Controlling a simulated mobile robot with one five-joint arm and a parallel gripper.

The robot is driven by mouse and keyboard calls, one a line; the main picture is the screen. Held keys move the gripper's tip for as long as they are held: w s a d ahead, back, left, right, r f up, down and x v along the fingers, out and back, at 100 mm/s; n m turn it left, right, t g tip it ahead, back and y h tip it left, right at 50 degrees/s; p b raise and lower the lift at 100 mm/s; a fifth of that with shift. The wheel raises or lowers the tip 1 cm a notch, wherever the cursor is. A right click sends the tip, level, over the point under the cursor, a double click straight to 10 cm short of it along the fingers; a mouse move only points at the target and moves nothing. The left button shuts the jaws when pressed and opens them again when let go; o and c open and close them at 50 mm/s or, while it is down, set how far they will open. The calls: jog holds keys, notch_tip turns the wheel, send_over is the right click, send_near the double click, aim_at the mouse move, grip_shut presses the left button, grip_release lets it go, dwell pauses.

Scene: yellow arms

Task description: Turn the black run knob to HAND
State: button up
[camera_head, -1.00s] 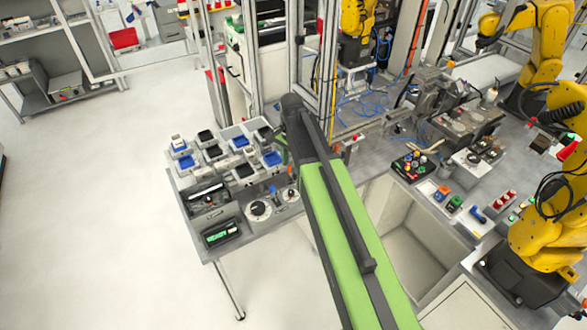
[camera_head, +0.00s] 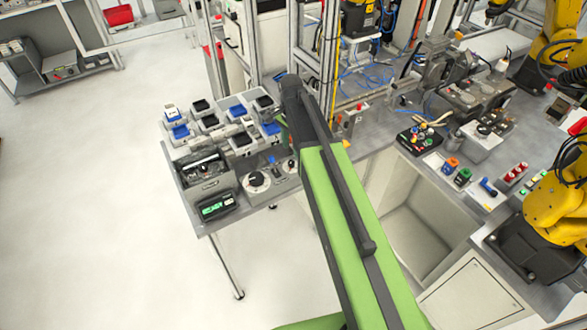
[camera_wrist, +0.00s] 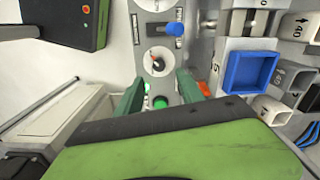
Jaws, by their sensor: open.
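In the wrist view, a grey panel holds a round white dial (camera_wrist: 158,62) with a small dark knob and a red mark at its centre. I cannot read its labels or tell for certain that this is the run knob. My gripper (camera_wrist: 160,92) is open and empty, its two green fingers apart just below the dial. A green button (camera_wrist: 160,102) shows between the fingers. In the head view, a white disc with a black knob (camera_head: 257,180) sits at the bench front. My arm hides most of the gripper there.
A blue knob (camera_wrist: 175,29) stands above the dial in the wrist view. A blue bin (camera_wrist: 250,70) lies to the right. In the head view, several small bins (camera_head: 210,122) stand behind the disc, and a black case (camera_head: 217,206) with a green display lies left. Open floor lies left.

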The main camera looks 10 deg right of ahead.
aim_at(292, 161)
notch_tip(292, 161, down, 7)
jog(key=b, duration=0.5)
jog(key=shift+f+b, duration=0.15)
jog(key=shift+b, duration=0.25)
